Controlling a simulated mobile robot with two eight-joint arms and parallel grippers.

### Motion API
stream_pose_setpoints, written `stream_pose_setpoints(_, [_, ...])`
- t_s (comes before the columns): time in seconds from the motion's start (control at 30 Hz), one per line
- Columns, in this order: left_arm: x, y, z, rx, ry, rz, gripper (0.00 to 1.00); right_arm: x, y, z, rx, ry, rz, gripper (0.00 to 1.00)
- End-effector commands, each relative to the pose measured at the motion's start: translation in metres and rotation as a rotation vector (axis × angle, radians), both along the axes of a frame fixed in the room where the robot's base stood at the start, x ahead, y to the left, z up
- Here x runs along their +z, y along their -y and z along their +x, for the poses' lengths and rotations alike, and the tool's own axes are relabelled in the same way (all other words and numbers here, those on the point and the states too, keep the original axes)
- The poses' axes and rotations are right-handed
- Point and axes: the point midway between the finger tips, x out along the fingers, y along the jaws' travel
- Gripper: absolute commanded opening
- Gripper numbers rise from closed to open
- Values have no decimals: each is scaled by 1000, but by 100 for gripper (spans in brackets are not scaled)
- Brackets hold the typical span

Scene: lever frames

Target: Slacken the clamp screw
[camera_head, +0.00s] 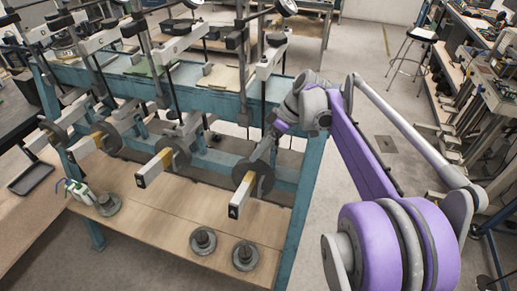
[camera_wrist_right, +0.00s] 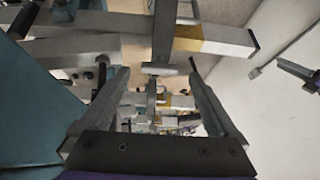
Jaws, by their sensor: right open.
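A pale T-shaped piece, apparently the clamp screw (camera_wrist_right: 166,69), shows in the right wrist view below a grey upright post. My right gripper (camera_wrist_right: 159,76) is open, with one finger on each side of this piece. I cannot tell whether either finger touches it. In the head view my right gripper (camera_head: 272,136) is at the rightmost lever frame, just above its grey disc (camera_head: 253,180). The clamp screw cannot be made out there. My left gripper is not in view.
A teal bench (camera_head: 300,205) carries several similar lever frames with discs and gauges. Round weights (camera_head: 245,256) stand on its wooden lower shelf (camera_head: 150,232), near a green-and-white bottle (camera_head: 79,191). A stool (camera_head: 412,55) stands at the back right. Floor right of the bench is clear.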

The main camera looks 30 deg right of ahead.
Motion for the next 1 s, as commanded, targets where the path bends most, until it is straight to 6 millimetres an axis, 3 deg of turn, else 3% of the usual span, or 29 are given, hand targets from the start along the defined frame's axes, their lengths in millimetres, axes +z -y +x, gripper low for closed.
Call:
stream_pose_setpoints(0.2, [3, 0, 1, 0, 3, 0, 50, 40, 22, -12, -4, 0, 0, 95])
stream_pose_setpoints(0.4, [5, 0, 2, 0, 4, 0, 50, 67, 37, -20, -2, 1, 0, 95])
stream_pose_setpoints(0.6, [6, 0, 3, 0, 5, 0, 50, 77, 42, -23, 0, 0, -1, 95])
stream_pose_setpoints(1.0, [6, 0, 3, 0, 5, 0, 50, 77, 42, -23, 0, 0, 0, 95])
